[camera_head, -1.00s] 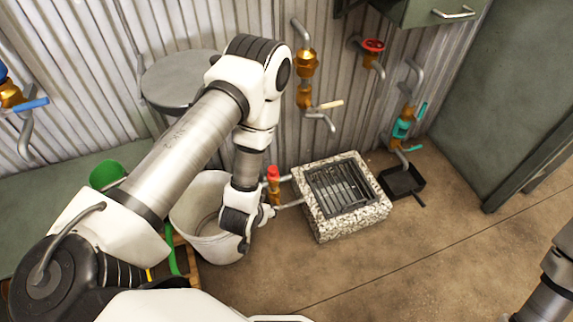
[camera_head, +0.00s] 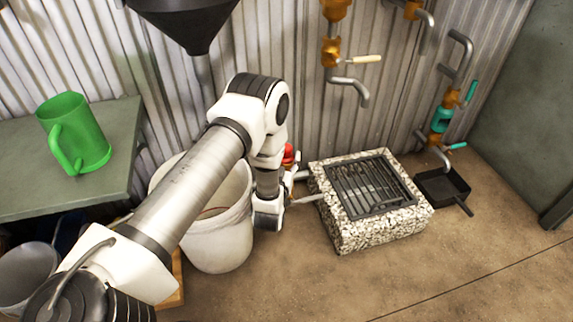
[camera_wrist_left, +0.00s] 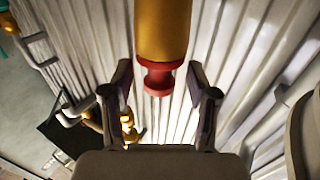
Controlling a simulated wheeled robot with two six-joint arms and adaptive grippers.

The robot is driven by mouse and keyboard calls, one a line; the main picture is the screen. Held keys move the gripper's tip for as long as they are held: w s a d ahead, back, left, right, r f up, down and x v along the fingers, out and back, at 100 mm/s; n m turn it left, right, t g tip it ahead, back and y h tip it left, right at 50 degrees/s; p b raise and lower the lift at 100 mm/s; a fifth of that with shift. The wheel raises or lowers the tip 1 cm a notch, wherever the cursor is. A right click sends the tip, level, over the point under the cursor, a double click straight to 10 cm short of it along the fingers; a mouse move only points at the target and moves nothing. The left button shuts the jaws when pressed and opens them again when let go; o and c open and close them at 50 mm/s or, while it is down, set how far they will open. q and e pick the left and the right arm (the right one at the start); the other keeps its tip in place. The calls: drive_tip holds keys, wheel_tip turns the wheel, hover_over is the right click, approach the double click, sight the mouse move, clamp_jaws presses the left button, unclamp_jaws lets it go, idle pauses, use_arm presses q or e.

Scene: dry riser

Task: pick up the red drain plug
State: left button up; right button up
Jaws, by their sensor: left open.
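The red drain plug (camera_head: 289,155) shows in the head view just right of my left wrist, which hides part of it. In the left wrist view the plug (camera_wrist_left: 158,78) is a red spool-shaped piece at the end of a thick brass cylinder (camera_wrist_left: 163,30). My left gripper (camera_wrist_left: 159,72) is open. Its two fingers stand on either side of the plug, with a visible gap on each side. In the head view its fingers are mostly hidden behind the wrist. My right gripper is not in view.
A white bucket (camera_head: 222,245) stands left of the wrist. A speckled stone block with a grate (camera_head: 385,232) stands right of it, with thin pipes between. A black pan (camera_head: 440,182) lies farther right. A green watering can (camera_head: 85,130) stands on the bench (camera_head: 25,190).

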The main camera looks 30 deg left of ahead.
use_arm(q)
drive_tip(key=shift+w+a+f, duration=0.15)
drive_tip(key=shift+w, duration=0.2)
drive_tip(key=shift+w+a+f, duration=0.15)
drive_tip(key=shift+w, duration=0.2)
drive_tip(key=shift+w+a+r, duration=0.1)
drive_tip(key=shift+w+r, duration=0.05)
drive_tip(key=shift+w, duration=0.1)
drive_tip(key=shift+r, duration=0.1)
drive_tip(key=c, duration=1)
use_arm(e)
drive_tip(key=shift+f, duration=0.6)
